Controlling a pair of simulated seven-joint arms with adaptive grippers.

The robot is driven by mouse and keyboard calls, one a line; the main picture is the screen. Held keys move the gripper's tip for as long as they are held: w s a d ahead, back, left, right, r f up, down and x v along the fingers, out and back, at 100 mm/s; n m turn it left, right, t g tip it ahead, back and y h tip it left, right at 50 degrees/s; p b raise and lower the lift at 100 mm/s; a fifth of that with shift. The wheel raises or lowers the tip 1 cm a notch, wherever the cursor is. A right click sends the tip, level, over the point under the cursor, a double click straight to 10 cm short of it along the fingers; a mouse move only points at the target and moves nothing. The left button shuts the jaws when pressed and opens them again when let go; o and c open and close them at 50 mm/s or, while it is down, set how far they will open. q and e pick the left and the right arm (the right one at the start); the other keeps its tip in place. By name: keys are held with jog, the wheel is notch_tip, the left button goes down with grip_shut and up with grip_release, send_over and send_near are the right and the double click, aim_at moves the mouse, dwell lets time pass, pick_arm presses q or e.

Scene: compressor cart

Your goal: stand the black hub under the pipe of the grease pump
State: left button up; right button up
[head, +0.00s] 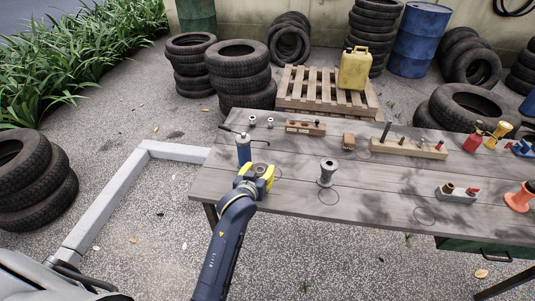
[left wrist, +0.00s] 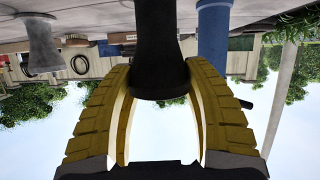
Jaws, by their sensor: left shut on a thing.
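The grease pump (head: 243,150) is a blue upright cylinder at the table's left end, with a thin dark pipe reaching out to the right near its top. My left gripper (head: 259,175) is just in front of and slightly right of the pump. Its yellow fingers are shut on the black hub (left wrist: 158,50), a dark flared piece that fills the gap between them in the left wrist view. In the head view the hub is mostly hidden by the fingers. The blue pump body (left wrist: 213,32) shows beside it in the left wrist view, which is upside down. My right gripper is not in view.
A grey spool-shaped hub (head: 327,172) stands on the table (head: 380,190) right of my gripper. Wooden blocks (head: 306,127) and a long rack (head: 408,148) lie behind. An orange funnel-like piece (head: 520,197) stands at the right. Thin rings are marked on bare wood.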

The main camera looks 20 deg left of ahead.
pick_arm(q)
jog(key=w, duration=0.4)
jog(key=w+f, duration=0.1)
jog(key=w, duration=0.6)
jog(key=shift+w+a+f, duration=0.25)
jog(key=shift+w, duration=0.15)
jog(key=o, duration=1.5)
jog(key=shift+f, duration=0.15)
jog(key=shift+o, duration=0.2)
jog(key=v, duration=1.2)
